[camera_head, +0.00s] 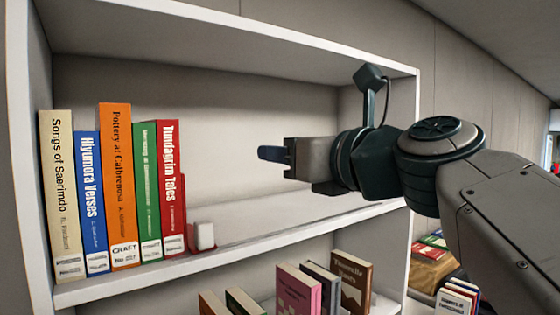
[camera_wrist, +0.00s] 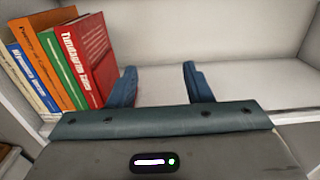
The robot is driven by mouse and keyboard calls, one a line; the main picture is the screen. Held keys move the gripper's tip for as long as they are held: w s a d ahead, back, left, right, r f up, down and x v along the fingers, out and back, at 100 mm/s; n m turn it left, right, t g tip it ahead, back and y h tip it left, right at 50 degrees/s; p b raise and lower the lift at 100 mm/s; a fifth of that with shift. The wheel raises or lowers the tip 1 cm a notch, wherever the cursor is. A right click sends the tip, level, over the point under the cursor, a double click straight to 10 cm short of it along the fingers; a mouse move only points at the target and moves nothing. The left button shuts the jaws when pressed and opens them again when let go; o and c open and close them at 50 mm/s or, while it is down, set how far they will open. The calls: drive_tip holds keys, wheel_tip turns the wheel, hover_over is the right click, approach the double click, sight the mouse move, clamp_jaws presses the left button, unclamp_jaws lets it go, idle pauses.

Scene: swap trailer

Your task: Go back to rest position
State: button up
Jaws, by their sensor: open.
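My gripper (camera_head: 272,154) is inside the upper shelf bay, pointing left, apart from the books. In the wrist view its two blue fingers (camera_wrist: 161,86) stand apart with nothing between them. The red book also shows in the wrist view (camera_wrist: 88,55), left of the fingers.
A red bookend with a white block (camera_head: 205,236) sits right of the red book. The shelf board (camera_head: 300,215) is bare to the right. Books including a pink one (camera_head: 297,290) stand on the lower shelf. The bookcase's right side panel (camera_head: 412,120) is close to my arm.

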drive_tip(key=s+d+f+n+g+h, duration=0.1)
drive_tip(key=d+f+n+g+h, duration=0.15)
drive_tip(key=f+n, duration=0.7)
drive_tip(key=d+f+n+g+h, duration=0.2)
drive_tip(key=f+n+g+h, duration=0.15)
drive_tip(key=f, duration=1.15)
drive_tip(key=s+d+f+n+g+h, duration=0.2)
drive_tip(key=s+d+f+n, duration=0.2)
drive_tip(key=f+n, duration=0.4)
drive_tip(key=s+d+f+n+g+h, duration=0.2)
drive_tip(key=s+f+n, duration=0.4)
drive_tip(key=f, duration=0.5)
drive_tip(key=shift+s+d+f+n+g+h, duration=0.35)
drive_tip(key=shift+d+n+g, duration=0.25)
drive_tip(key=shift+d+n, duration=0.45)
